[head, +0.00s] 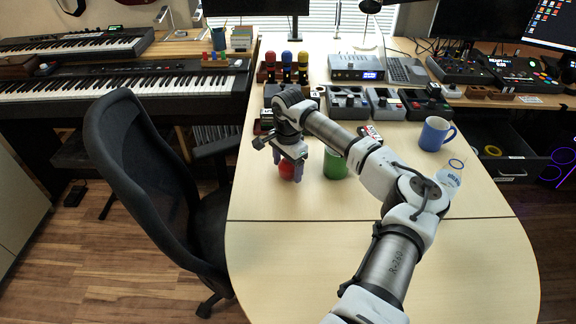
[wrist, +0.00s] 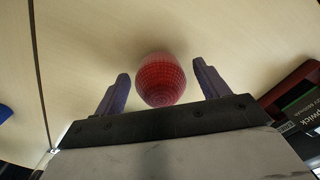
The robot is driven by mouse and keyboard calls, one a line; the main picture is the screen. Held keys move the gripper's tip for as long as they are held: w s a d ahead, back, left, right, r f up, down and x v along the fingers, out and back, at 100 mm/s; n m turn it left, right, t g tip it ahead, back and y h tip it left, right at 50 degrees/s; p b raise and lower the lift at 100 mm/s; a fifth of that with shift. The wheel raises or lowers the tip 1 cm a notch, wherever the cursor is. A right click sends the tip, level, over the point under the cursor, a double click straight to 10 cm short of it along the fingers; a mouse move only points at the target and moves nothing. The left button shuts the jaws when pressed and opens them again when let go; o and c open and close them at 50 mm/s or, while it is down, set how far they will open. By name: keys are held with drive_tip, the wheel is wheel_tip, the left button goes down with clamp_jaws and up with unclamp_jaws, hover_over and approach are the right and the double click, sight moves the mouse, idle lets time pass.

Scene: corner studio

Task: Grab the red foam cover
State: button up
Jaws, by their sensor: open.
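The red foam cover (wrist: 161,80) is rounded with a fine grid texture and stands on the pale wooden table (head: 380,250). In the wrist view it lies between the two fingers of my open gripper (wrist: 160,88), with a gap on each side. In the head view the red foam cover (head: 286,170) shows low between the fingertips of my gripper (head: 288,172), which points down over it. The fingers hide part of its sides there.
A green cylinder (head: 335,164) stands close to the right of my gripper, partly behind my arm. A blue mug (head: 436,134) is farther right. Red, yellow and blue foam-topped items (head: 286,66) and several small devices (head: 347,103) line the back.

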drive_tip(key=shift+f, duration=0.2)
drive_tip(key=c, duration=1)
drive_tip(key=shift+r, duration=0.1)
drive_tip(key=shift+c, duration=0.2)
